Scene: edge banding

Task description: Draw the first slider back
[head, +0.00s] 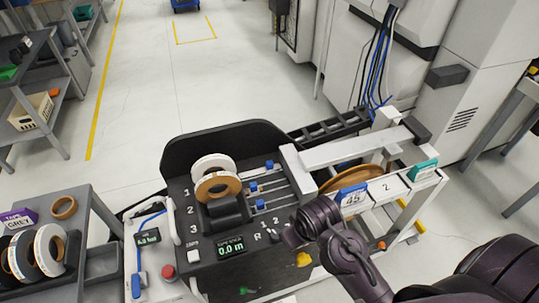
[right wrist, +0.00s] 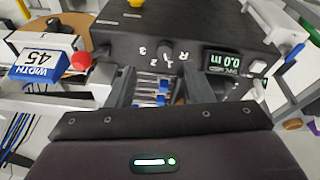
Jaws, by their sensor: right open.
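Three blue sliders sit on parallel rails on the black machine (head: 180,155): a far slider (head: 269,164), a middle slider (head: 254,187) and a near slider (head: 260,204). The far one is set farther right than the other two. The numbers 1, 2, 3 run from far to near on the machine's left. My right gripper (head: 289,238) is near the machine's front right, by the dial. In the right wrist view, its fingers (right wrist: 158,80) are apart, with blue slider blocks (right wrist: 161,99) visible between and beyond them. No contact is visible. My left gripper is not in view.
A white roll (head: 212,163) and a brown roll (head: 218,185) stand left of the rails. A white beam (head: 350,150) crosses behind right. A cart with rolls (head: 50,250) is left.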

